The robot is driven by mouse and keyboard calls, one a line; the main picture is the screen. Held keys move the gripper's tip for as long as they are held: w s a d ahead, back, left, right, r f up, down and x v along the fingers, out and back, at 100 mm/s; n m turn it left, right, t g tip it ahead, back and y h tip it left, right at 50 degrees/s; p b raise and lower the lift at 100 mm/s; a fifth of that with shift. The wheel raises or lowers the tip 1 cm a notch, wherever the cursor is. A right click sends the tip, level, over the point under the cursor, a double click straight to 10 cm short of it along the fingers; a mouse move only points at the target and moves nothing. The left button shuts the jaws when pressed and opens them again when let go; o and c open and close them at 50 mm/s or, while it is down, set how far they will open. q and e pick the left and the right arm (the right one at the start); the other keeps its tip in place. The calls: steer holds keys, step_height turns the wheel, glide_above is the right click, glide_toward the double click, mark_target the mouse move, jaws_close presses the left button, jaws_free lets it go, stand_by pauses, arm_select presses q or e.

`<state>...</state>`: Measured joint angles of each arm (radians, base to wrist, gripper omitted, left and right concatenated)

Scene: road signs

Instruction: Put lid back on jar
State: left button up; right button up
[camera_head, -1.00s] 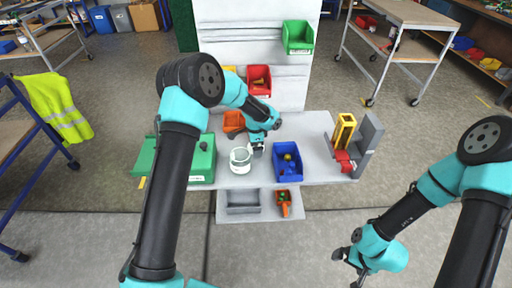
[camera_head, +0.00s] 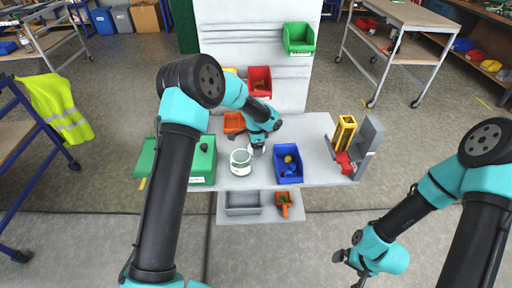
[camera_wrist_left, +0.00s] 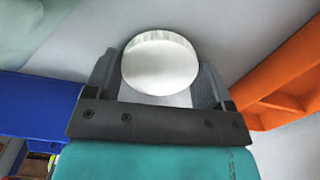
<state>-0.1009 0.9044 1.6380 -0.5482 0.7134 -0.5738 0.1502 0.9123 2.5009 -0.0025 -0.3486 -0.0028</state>
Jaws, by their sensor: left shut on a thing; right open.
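The jar (camera_head: 241,166), pale with a greenish-white rim, stands upright on the grey table, left of the blue bin. Its top looks open. My left gripper (camera_head: 257,151) is low over the table, just right of the jar. In the left wrist view its fingers are shut on a round, pale lid (camera_wrist_left: 160,66), seen face-on between them. In the head view the lid is too small and covered to make out clearly. My right gripper (camera_head: 350,262) is open and empty at the lower right, over the floor and away from the table.
A blue bin (camera_head: 278,172) with small items stands right of the jar, an orange bin (camera_head: 234,122) behind it, and a green box (camera_head: 201,168) to its left. A grey stand (camera_head: 370,140) with a yellow part is at the right. Table between blue bin and stand is clear.

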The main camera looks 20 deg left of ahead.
arm_select(q)
step_height(320, 180, up, 10)
steer(key=shift+f, duration=0.15)
stand_by(0.3)
stand_by(0.4)
